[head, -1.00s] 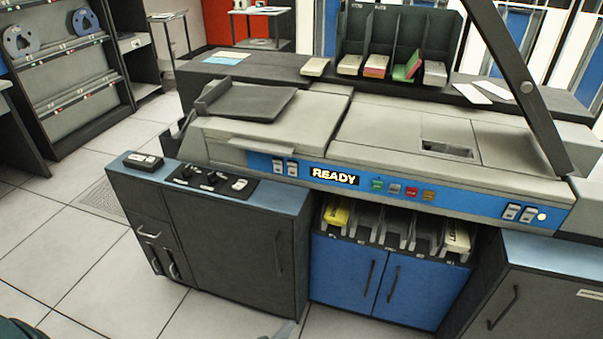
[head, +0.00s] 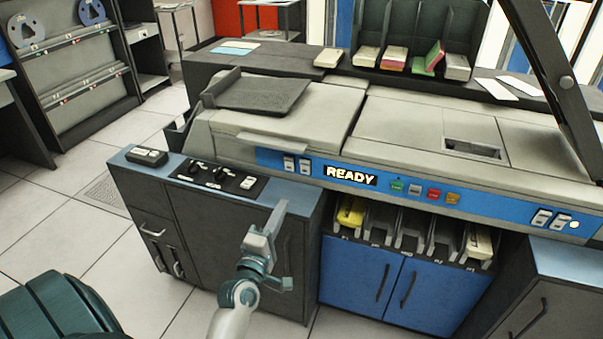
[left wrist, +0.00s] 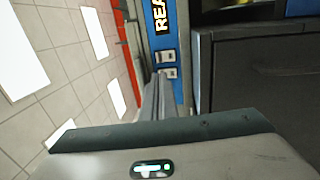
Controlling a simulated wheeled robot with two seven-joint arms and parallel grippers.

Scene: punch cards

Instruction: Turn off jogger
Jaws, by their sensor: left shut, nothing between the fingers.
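The jogger is not labelled legibly. A black control panel (head: 215,177) with dark knobs and a white rocker switch (head: 248,183) sits on the blue-topped cabinet (head: 290,195) left of the card machine. A small dark switch box (head: 147,156) lies at that cabinet's left end. The machine's blue front strip has a pair of white rockers (head: 297,165) and a lit READY sign (head: 351,175); the pair also shows in the left wrist view (left wrist: 168,65). My left gripper (head: 279,208) is shut and empty, in front of the cabinet, right of the panel. My right gripper is out of view.
Coloured buttons (head: 425,191) and another rocker pair (head: 550,219) sit further right on the strip. Card pockets (head: 405,240) are below it, above blue doors (head: 385,285). A dark slanted bar (head: 560,80) rises at right. The tiled floor (head: 50,215) at left is clear.

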